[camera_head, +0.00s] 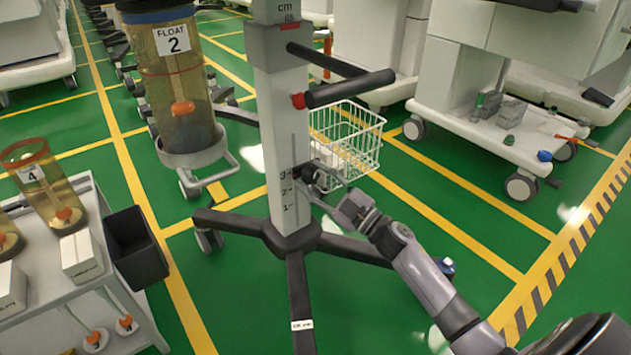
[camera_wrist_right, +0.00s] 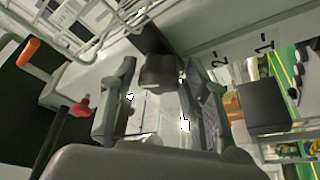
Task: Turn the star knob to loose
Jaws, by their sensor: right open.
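The dark star knob (camera_head: 304,172) sits low on the front of the pale column (camera_head: 284,130), near the scale marks 3, 2 and 1. My right gripper (camera_head: 322,184) comes in from the lower right and is right at the knob. In the right wrist view the gripper (camera_wrist_right: 160,105) is open, with one finger on each side. The dark knob (camera_wrist_right: 160,72) shows between and beyond the fingertips. I cannot tell whether the fingers touch it. My left gripper is not in view.
A white wire basket (camera_head: 362,145) hangs just right of the column. A black handle (camera_head: 350,88) and a red knob (camera_head: 298,101) are above. Dark stand legs (camera_head: 240,221) spread below. A FLOAT 2 canister (camera_head: 175,85) stands left.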

